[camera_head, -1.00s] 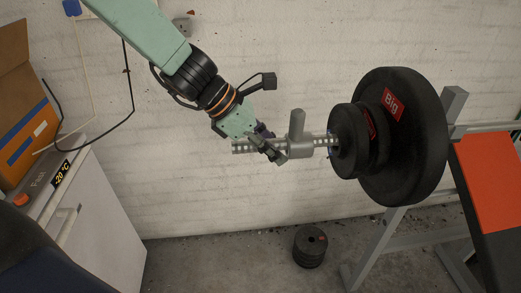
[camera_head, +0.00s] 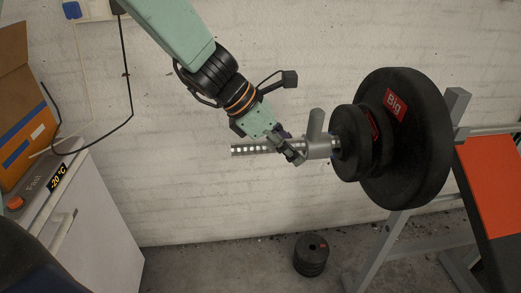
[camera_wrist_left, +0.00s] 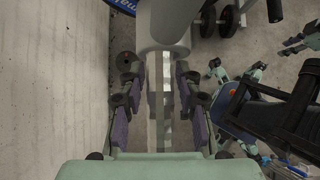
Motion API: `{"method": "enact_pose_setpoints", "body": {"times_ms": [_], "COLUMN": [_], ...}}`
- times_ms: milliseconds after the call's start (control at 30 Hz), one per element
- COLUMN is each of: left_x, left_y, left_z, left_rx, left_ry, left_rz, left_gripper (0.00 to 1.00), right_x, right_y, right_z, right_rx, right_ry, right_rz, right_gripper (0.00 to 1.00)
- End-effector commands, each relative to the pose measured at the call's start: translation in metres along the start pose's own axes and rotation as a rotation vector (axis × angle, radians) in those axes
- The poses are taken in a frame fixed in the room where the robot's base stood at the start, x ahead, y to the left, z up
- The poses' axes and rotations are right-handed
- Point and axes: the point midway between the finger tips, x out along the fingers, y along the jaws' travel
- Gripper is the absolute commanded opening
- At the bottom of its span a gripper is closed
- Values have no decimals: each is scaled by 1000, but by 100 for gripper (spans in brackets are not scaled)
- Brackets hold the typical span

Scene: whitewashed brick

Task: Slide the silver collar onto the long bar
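The silver collar (camera_head: 318,149) is around the long bar's sleeve (camera_head: 245,150), close to the small black plate, its stubby handle pointing up and leaning slightly right. The bar's perforated end sticks out to the left. My left gripper (camera_head: 291,150) is at the collar's outer side, over the bar. In the left wrist view its fingers (camera_wrist_left: 160,100) stand apart on both sides of the bar, with gaps, and the collar (camera_wrist_left: 165,25) lies just beyond them. Whether the fingertips touch the collar I cannot tell.
Black weight plates (camera_head: 405,135) sit on the bar, held by a grey rack (camera_head: 455,105) with an orange-topped bench (camera_head: 495,180). A small plate stack (camera_head: 311,255) is on the floor. A white freezer (camera_head: 95,225) stands left. A brick wall (camera_head: 220,205) is behind.

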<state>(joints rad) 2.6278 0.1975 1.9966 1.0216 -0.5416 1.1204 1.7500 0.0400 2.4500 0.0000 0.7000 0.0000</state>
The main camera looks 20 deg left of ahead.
Motion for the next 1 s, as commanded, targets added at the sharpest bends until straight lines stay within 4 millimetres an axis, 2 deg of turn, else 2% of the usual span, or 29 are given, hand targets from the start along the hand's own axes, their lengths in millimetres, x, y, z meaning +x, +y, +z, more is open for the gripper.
{"method": "enact_pose_setpoints", "body": {"times_ms": [533, 1000], "left_x": [12, 1], "left_y": [0, 0], "left_z": [14, 3], "left_rx": [0, -1], "left_ry": [-1, -2], "left_rz": [0, 0], "left_gripper": [34, 34], "right_x": [7, -4], "right_y": [0, 0], "right_z": [0, 0], "right_rx": [0, 0], "right_ry": [0, 0], "right_rz": [0, 0], "right_gripper": [34, 34]}}
